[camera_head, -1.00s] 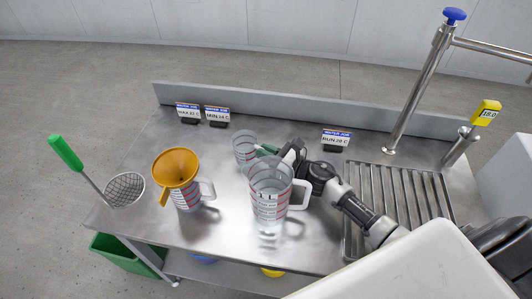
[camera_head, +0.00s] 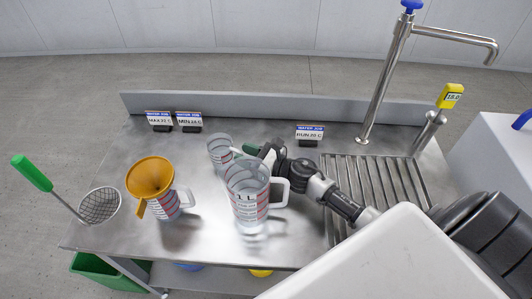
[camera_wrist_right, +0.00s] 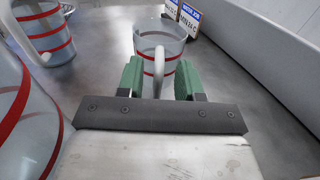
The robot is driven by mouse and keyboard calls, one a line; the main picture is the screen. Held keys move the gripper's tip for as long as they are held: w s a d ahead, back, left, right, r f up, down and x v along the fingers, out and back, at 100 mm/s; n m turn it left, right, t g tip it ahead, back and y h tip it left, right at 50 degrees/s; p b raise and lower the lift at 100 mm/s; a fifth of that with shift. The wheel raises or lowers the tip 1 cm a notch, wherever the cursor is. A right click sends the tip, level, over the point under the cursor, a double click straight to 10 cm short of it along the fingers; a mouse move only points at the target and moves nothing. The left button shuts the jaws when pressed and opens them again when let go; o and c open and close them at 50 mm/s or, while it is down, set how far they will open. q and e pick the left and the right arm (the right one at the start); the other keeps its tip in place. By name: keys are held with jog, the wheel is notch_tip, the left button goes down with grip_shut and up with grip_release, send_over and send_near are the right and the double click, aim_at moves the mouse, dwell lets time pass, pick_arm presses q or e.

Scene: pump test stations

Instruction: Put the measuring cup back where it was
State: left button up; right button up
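A small clear measuring cup (camera_head: 219,152) with red bands stands upright on the steel table, behind a larger clear jug marked 1 L (camera_head: 246,205). My right gripper (camera_head: 246,152) is low over the table, just right of the small cup. In the right wrist view, the green fingers (camera_wrist_right: 158,82) are apart, on either side of the small cup's pale handle (camera_wrist_right: 158,70). Gaps show between fingers and handle. The small cup's body (camera_wrist_right: 172,42) is just beyond the fingertips. My left gripper is not in view.
An orange funnel (camera_head: 150,176) sits in another jug (camera_head: 168,206) at the left. A strainer (camera_head: 99,206) with a green handle is at the left edge. Label signs (camera_head: 310,134) line the back ledge. A ribbed drain (camera_head: 365,185) and a tap (camera_head: 385,75) are at the right.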

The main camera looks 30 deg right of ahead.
jog(key=b+v, duration=0.1)
jog(key=v, duration=0.9)
jog(key=shift+s+d+b, duration=0.2)
jog(key=shift+s+b, duration=0.05)
jog(key=shift+b, duration=0.15)
